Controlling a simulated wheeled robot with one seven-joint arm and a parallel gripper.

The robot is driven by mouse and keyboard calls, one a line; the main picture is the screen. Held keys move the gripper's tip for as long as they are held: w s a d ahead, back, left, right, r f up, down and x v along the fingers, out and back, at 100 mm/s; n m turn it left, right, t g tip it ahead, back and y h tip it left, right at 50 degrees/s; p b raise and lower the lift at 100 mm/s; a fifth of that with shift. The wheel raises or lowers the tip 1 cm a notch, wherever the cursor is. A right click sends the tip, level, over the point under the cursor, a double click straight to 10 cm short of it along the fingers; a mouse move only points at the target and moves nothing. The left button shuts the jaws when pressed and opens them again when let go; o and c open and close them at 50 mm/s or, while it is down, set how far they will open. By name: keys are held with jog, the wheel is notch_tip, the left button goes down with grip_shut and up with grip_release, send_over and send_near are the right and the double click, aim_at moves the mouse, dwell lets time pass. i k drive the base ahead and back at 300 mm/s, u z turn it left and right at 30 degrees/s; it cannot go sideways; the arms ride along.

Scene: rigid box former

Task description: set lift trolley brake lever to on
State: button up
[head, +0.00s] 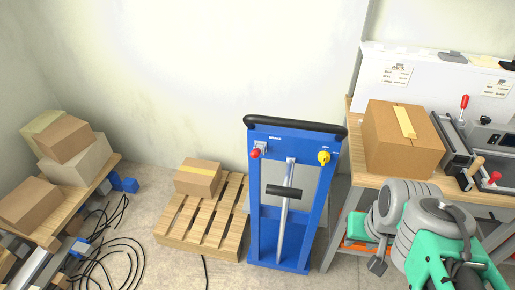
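The blue lift trolley (254,225) stands upright against the wall near the middle of the head view, with a black push bar (295,126) across its top. A lever with a red knob (255,153) sits at the upper left of its frame, on a light plate. A yellow knob (324,157) sits at the upper right. Small labels lie above both, too small to read, so I cannot tell which is the brake lever. A silver bar with a black grip (284,191) runs down the middle. My gripper (377,265) is at the lower right, apart from the trolley; its fingers are unclear.
A wooden pallet (176,222) with a cardboard box (198,177) stands left of the trolley. A workbench (372,182) with a larger box (402,140) and a red-handled press (463,120) is on the right. Black cables (110,250) lie on the floor at the left.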

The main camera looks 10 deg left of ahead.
aim_at(256, 152)
jog(key=z, duration=2.1)
jog(key=k, duration=1.1)
jog(key=u, duration=2.05)
jog(key=i, duration=0.5)
jog(key=u, duration=0.05)
